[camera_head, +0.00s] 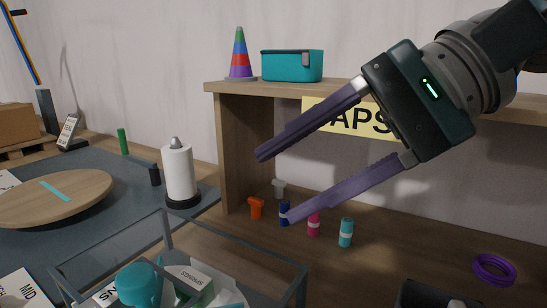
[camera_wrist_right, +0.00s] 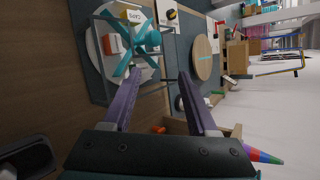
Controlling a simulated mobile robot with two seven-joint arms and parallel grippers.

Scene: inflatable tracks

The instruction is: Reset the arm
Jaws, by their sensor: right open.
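My right gripper (camera_head: 272,186) reaches in from the upper right in the head view. Its two long purple fingers are spread apart with nothing between them. It hangs in front of the wooden shelf (camera_head: 230,150), above the small caps on the bench. In the right wrist view my right gripper (camera_wrist_right: 160,85) also shows open and empty, its fingers pointing towards the clear-walled box (camera_wrist_right: 97,60). That box holds a teal fan-like part (camera_wrist_right: 135,42). My left gripper is in neither view.
Several small caps, including an orange one (camera_head: 256,207) and a teal one (camera_head: 346,232), stand below the fingers. A striped cone (camera_head: 239,55) and teal case (camera_head: 292,65) sit on the shelf. A paper roll (camera_head: 179,173) and round wooden board (camera_head: 50,205) stand left. Purple rings (camera_head: 494,269) lie right.

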